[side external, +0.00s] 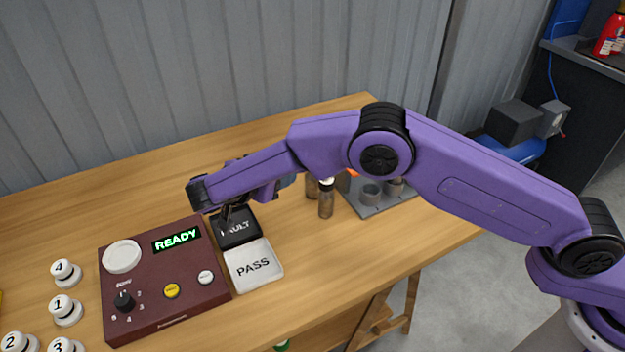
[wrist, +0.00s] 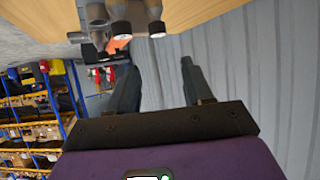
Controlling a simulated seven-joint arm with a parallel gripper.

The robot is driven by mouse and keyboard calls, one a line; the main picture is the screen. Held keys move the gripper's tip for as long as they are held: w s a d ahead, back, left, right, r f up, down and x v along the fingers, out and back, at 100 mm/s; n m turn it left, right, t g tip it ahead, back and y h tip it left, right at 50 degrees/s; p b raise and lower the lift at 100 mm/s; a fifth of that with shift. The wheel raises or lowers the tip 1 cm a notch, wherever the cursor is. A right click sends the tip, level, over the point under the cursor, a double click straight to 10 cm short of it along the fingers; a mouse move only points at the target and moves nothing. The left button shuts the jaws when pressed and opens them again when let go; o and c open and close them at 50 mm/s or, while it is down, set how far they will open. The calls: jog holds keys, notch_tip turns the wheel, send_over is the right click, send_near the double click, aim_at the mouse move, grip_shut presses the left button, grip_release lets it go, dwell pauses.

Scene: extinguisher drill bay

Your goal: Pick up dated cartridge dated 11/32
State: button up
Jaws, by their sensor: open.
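No date is readable, so I cannot tell which is 11/32. My gripper (wrist: 160,76) is open, with nothing between its fingers. In the side view it is above the black FAULT pad (side external: 238,229), apart from the cartridges.
A grey holder (side external: 379,206) with round sockets is right of the cartridges. A maroon console (side external: 150,259) reading READY is at the left, beside the white PASS pad (side external: 252,267). Several white numbered pieces (side external: 66,310) stand further left. The table's back left is clear.

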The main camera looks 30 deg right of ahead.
jog(key=x, duration=1.7)
jog(key=shift+s+d+f, duration=0.1)
jog(key=shift+s+d, duration=0.05)
jog(key=shift+s, duration=0.15)
grip_shut()
